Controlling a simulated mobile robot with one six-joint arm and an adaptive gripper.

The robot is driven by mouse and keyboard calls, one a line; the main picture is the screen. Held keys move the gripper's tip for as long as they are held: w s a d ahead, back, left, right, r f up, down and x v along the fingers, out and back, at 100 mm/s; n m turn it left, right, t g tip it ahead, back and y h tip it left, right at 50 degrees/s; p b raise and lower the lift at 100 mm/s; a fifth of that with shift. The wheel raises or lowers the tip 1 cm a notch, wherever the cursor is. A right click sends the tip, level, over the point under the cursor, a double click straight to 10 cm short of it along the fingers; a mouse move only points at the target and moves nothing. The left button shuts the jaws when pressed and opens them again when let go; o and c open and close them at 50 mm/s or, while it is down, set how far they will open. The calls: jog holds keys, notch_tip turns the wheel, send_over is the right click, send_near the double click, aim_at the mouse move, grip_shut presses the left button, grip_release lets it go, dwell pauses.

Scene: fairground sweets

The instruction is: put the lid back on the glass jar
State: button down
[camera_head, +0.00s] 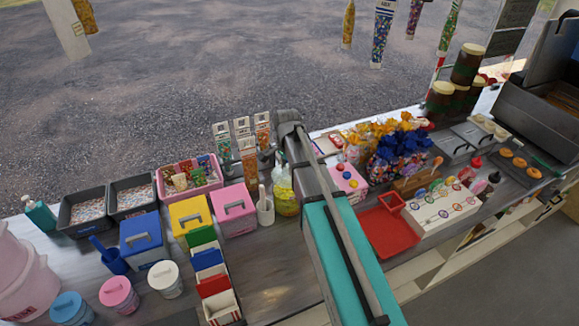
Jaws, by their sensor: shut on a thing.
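A glass jar (286,197) with yellow contents stands on the counter, left of my arm. Its upper right part is partly covered by the arm, and I cannot make out its mouth clearly. My arm crosses the middle of the view from the lower right. A small dark part of my gripper (267,155) shows at the arm's left edge, just above and behind the jar. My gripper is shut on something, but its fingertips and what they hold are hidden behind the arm. I cannot see the lid anywhere.
Close left of the jar are a white pot (265,209) with a utensil and a pink box (234,211). Upright printed bags (222,143) stand behind. Right of the arm are a pink spotted box (349,184) and a red tray (391,232). Bare counter lies in front (275,262).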

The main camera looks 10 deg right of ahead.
jog(key=shift+f+b, duration=0.45)
jog(key=shift+f, duration=0.2)
jog(key=shift+s+f, duration=0.1)
jog(key=shift+f, duration=0.1)
dwell(2.1)
jog(key=shift+c, duration=1.4)
grip_release()
jog(key=shift+o, duration=1.4)
jog(key=shift+s, duration=0.1)
jog(key=shift+r, duration=0.2)
jog(key=shift+r+p, duration=3.35)
